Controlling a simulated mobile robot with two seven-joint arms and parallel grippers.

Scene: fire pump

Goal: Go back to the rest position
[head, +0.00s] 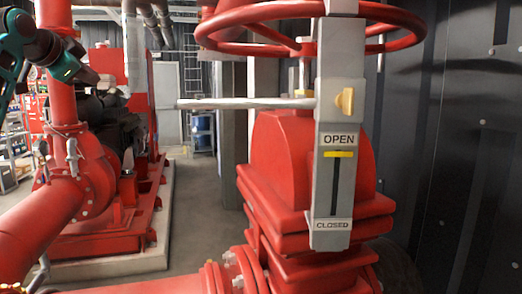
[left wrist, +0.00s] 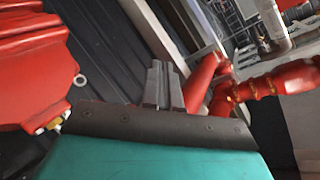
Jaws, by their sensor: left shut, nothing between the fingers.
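My left arm shows at the upper left of the head view, teal and black. Its gripper (head: 85,76) is small there, in front of the dark pump machinery, with its tip hard to make out. In the left wrist view the two grey fingers of my left gripper (left wrist: 165,68) stand close together, shut and empty. My right gripper is in neither view.
A red valve body (head: 290,160) with a red handwheel (head: 270,40) stands close at the right. Its grey plate shows the yellow pointer (head: 339,154) near OPEN. A thick red pipe (head: 40,225) fills the lower left. Grey floor (head: 200,205) between them is clear.

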